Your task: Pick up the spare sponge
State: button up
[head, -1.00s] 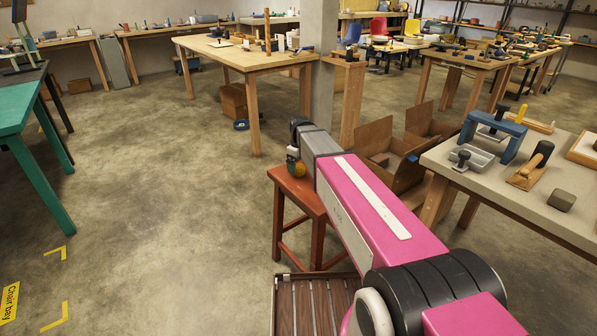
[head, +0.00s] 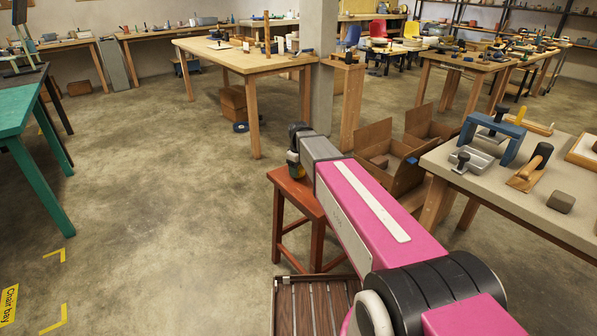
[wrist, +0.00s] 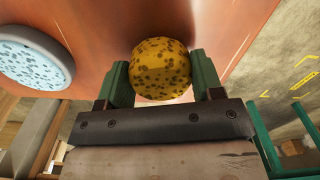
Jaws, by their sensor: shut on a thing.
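A round yellow sponge with dark speckles (wrist: 161,70) sits between the two green fingers of my gripper (wrist: 160,76) in the wrist view. The fingers are shut on it from both sides. Behind it is the red-brown top of the stool (wrist: 110,25); I cannot tell whether the sponge touches it. A pale blue speckled round piece (wrist: 35,58) lies to the left on the stool top, apart from the fingers. In the head view my gripper (head: 295,170) is over the far left part of the stool (head: 290,188), and the sponge is mostly hidden.
A workbench (head: 545,212) with tools stands at the right. Open cardboard boxes (head: 385,155) lie on the floor behind the stool. A slatted wooden piece (head: 308,305) is in front of it. A green table (head: 15,118) is at the left. The floor between is clear.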

notch_tip(320, 180, up, 4)
jog(key=shift+f, duration=0.1)
jog(key=s+d+r, duration=0.3)
jog(key=d+r, duration=0.4)
jog(key=d, duration=0.4)
jog(key=shift+s, duration=0.2)
jog(key=shift+o, duration=0.2)
jog(key=shift+d+f, duration=0.1)
jog(key=w+f, duration=0.2)
jog(key=w, duration=1)
jog(key=shift+f, duration=2.8)
jog(key=shift+f, duration=0.6)
notch_tip(320, 180, up, 7)
dwell(0.5)
dwell(0.4)
